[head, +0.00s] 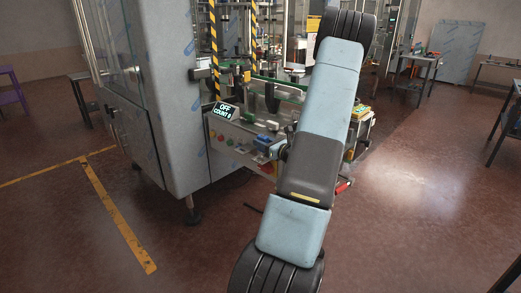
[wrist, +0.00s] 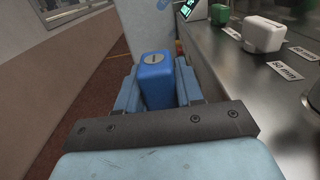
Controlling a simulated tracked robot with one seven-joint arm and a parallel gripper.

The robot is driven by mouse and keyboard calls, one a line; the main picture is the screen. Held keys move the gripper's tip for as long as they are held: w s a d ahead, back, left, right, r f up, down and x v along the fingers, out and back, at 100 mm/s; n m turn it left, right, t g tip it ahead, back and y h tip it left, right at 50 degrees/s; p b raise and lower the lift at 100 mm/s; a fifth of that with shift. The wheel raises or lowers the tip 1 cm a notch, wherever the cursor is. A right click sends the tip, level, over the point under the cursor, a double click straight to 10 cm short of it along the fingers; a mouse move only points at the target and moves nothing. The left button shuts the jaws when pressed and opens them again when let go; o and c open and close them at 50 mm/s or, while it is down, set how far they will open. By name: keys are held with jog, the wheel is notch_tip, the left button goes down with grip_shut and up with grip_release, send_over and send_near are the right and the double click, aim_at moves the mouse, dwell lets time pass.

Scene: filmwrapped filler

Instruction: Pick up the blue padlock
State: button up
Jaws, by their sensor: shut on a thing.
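The blue padlock (wrist: 156,80) shows in the wrist view as a blue block with a round grey keyhole face on its near top end. My gripper (wrist: 158,88) is shut on it, with one light blue finger on each side. The padlock's lower part is hidden between the fingers and behind the dark crossbar.
In the head view a wrapped machine cabinet (head: 165,90) stands left of my arm, with a display reading OFF (head: 225,108). Open floor lies right.

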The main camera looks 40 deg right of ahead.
jog(key=s+a+r, duration=0.1)
jog(key=s+r, duration=0.7)
jog(key=s, duration=0.4)
jog(key=shift+s+a, duration=0.15)
jog(key=shift+s, duration=0.05)
